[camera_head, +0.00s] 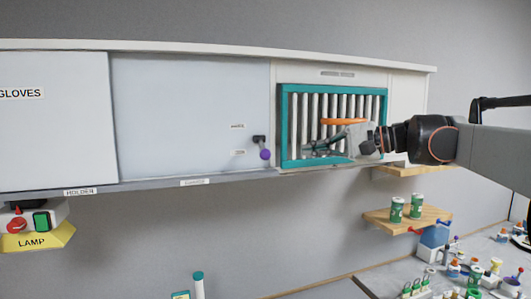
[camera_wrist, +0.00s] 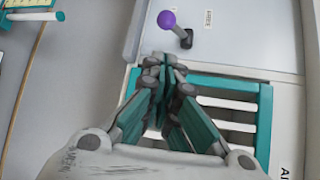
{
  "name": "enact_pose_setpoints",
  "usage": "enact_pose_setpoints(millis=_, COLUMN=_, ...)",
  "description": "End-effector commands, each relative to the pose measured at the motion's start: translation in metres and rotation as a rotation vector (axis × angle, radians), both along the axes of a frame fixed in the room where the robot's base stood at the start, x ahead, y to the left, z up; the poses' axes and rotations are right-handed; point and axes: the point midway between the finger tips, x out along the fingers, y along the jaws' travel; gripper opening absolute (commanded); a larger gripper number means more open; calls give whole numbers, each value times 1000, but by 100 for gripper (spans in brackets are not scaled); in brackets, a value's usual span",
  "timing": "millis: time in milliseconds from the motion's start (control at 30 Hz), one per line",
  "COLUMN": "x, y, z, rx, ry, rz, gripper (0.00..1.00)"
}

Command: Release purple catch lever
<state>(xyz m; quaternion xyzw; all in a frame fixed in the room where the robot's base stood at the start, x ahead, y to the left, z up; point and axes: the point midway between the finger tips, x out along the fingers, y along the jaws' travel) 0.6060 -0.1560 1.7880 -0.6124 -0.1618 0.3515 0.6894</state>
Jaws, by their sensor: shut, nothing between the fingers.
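In the wrist view the purple lever (camera_wrist: 167,20) shows at the top, beyond my fingertips. My gripper (camera_head: 308,147) is to the right of the lever, in front of the teal-framed rack, and apart from the lever. In the wrist view my gripper (camera_wrist: 165,72) has its fingertips together, with nothing between them.
The teal-framed rack (camera_head: 284,130) with white bars lies behind my gripper, with an orange bar (camera_head: 343,121) in front. A ledge (camera_head: 140,185) runs below the panel. Green cans (camera_head: 397,209) stand on a wooden shelf at lower right.

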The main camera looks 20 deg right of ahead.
Motion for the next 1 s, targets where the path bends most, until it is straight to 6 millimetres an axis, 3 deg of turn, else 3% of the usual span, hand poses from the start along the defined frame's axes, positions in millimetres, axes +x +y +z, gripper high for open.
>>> enact_pose_setpoints(millis=267, x=7, y=8, z=-2, rx=-2, ry=0, rz=3, gripper=0)
enact_pose_setpoints(millis=700, x=57, y=57, z=-16, rx=-3, ry=1, rz=4, gripper=0)
enact_pose_setpoints(millis=1000, x=70, y=69, z=-21, rx=-3, ry=0, rz=1, gripper=0)
